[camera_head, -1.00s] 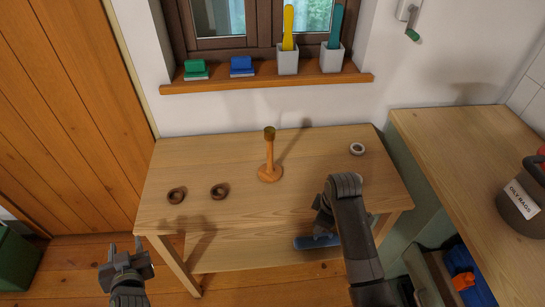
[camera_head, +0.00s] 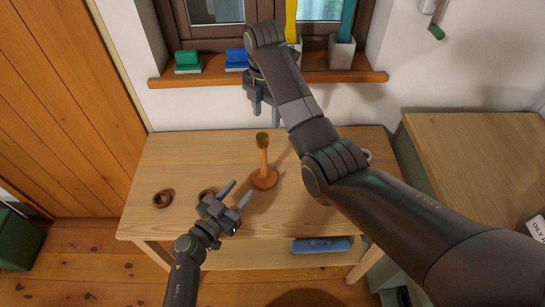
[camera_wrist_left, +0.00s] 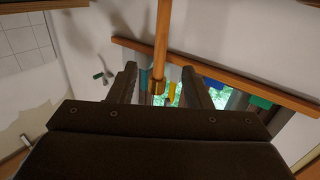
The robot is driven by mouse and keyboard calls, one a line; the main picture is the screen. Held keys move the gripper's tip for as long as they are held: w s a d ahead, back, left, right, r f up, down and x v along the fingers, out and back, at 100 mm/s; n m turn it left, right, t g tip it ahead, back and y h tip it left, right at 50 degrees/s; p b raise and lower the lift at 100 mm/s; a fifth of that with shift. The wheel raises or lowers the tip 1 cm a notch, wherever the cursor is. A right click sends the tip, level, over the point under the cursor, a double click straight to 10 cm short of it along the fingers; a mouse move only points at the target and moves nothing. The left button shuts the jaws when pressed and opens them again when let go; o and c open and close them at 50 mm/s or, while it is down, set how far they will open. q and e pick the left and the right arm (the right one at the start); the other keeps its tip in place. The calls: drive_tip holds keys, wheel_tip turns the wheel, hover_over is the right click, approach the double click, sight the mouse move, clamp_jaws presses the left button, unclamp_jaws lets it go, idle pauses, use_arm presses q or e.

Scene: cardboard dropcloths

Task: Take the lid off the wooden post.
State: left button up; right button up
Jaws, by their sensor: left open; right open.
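The wooden post (camera_head: 264,163) stands upright on its round base on the table. The lid (camera_head: 262,139), a small olive-brown cap, sits on top of it. My left gripper (camera_head: 241,189) is open and empty, in front and to the left of the post. In the left wrist view, the post (camera_wrist_left: 162,35) and its lid (camera_wrist_left: 158,87) show upside down between the lines of the open fingers (camera_wrist_left: 160,75), apart from them. My right gripper (camera_head: 266,116) is open, above and behind the post near the window sill, and its fingers touch nothing I can see.
A brown ring (camera_head: 163,199) lies at the table's left; another (camera_head: 207,193) is partly hidden behind my left gripper. A pale ring (camera_head: 367,155) is mostly hidden by my right arm. The sill (camera_head: 190,81) holds brushes and cups. A blue object (camera_head: 320,245) lies on the lower shelf.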

sight(261, 161)
drive_tip(key=shift+s+a+r, duration=0.35)
drive_tip(key=shift+s+a, duration=0.15)
drive_tip(key=shift+s, duration=0.1)
drive_tip(key=shift+s+a+r, duration=0.3)
drive_tip(key=shift+s+a, duration=0.2)
drive_tip(key=shift+s, duration=0.1)
use_arm(q)
drive_tip(key=x, duration=0.8)
drive_tip(key=shift+a+r, duration=0.1)
drive_tip(key=shift+r, duration=0.2)
use_arm(e)
drive_tip(key=shift+w+d+f, duration=0.4)
drive_tip(key=shift+w+d, duration=0.1)
drive_tip(key=shift+w, duration=0.1)
use_arm(q)
drive_tip(key=x, duration=0.6)
drive_tip(key=shift+w+r, duration=0.1)
drive_tip(key=shift+w, duration=0.25)
use_arm(e)
drive_tip(key=shift+s+a+r, duration=0.1)
use_arm(q)
drive_tip(key=shift+w+d, duration=0.15)
drive_tip(key=shift+d, duration=0.15)
use_arm(e)
drive_tip(key=shift+s, duration=0.1)
use_arm(q)
clamp_jaws()
